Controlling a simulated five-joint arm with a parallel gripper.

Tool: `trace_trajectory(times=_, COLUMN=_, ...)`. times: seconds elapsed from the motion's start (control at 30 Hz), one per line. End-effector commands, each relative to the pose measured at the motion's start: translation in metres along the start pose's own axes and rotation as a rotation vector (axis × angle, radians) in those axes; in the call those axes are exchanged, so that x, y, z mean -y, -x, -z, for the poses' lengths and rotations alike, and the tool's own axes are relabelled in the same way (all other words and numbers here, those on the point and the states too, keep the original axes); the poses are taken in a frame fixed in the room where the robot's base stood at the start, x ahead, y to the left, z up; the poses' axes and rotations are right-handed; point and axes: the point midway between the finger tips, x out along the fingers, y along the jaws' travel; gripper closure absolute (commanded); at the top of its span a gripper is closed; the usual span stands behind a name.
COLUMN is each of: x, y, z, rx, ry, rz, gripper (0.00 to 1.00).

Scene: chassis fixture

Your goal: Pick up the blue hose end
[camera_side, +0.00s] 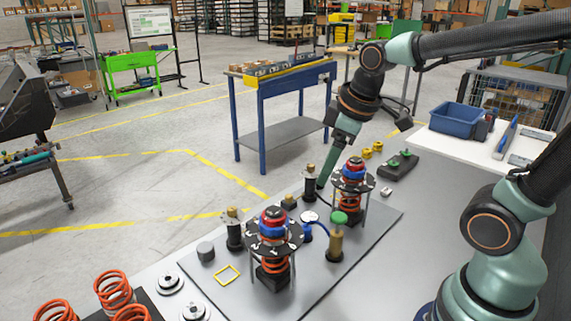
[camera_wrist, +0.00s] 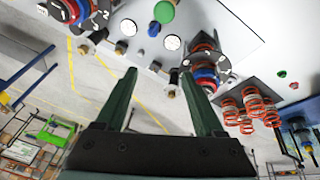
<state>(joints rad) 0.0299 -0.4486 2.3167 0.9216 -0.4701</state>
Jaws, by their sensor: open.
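The blue hose (camera_side: 323,228) is a short curved piece on the grey plate, between the two spring assemblies, beside a brass fitting with a green cap (camera_side: 339,218). Its blue end (camera_side: 307,234) shows at the left of the curve. In the wrist view, a small blue part (camera_wrist: 153,29) shows beside the green cap (camera_wrist: 163,12). My gripper (camera_side: 322,183) is above and behind the hose, pointing down. In the wrist view, my gripper (camera_wrist: 160,76) has its two dark green fingers apart with nothing between them.
Spring assemblies stand left (camera_side: 273,245) and right (camera_side: 352,190) on the grey plate (camera_side: 215,285). Dark posts with brass tops (camera_side: 234,230) stand near them. Loose orange springs (camera_side: 115,290) are front left.

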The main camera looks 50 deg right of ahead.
Motion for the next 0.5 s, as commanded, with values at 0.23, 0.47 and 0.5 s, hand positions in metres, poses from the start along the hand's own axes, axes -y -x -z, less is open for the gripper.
trace_trajectory(times=0.23, x=-0.024, y=-0.045, z=0.019, rx=0.125, ry=0.473, rz=0.098, gripper=0.3)
trace_trajectory(times=0.47, x=-0.041, y=-0.094, z=0.026, rx=0.183, ry=0.88, rz=0.23, gripper=0.3)
trace_trajectory(times=0.5, x=-0.043, y=-0.101, z=0.026, rx=0.187, ry=0.933, rz=0.25, gripper=0.3)
